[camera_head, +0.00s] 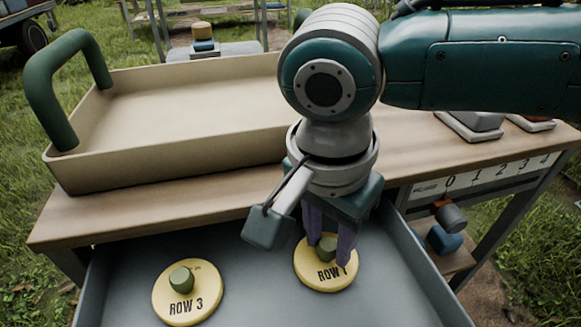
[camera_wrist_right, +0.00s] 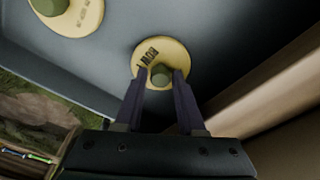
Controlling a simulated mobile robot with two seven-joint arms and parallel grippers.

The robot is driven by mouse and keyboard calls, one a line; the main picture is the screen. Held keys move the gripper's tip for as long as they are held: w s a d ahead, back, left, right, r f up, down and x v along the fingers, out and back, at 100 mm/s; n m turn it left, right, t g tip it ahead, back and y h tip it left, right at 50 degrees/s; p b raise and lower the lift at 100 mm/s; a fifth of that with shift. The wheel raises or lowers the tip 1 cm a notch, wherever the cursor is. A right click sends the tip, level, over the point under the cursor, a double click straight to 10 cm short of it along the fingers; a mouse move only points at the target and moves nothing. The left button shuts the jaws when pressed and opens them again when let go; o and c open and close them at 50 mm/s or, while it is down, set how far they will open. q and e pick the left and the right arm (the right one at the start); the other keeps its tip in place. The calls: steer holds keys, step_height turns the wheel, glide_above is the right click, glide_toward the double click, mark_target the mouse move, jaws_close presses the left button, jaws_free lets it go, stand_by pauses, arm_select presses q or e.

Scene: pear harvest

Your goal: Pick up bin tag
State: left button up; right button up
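A round yellow bin tag marked ROW 1 (camera_head: 322,283) with a green knob lies in the grey drawer. It also shows in the right wrist view (camera_wrist_right: 170,48). A second yellow tag marked ROW 3 (camera_head: 205,298) lies to its left, also in the wrist view (camera_wrist_right: 85,22). My right gripper (camera_head: 330,252) points down over the ROW 1 tag. Its two dark purple fingers stand on either side of the green knob (camera_wrist_right: 161,75), apparently open with small gaps. Contact is hard to make out. My left gripper is not in view.
A beige tray (camera_head: 120,169) with a green handle (camera_head: 52,85) stands on the wooden bench (camera_head: 150,215) behind the drawer. The drawer's side wall (camera_head: 425,270) rises right of my gripper. A number strip (camera_head: 490,178) runs along the bench's front at right.

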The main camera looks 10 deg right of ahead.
jaws_close()
steer(key=shift+r, duration=0.1)
stand_by(0.4)
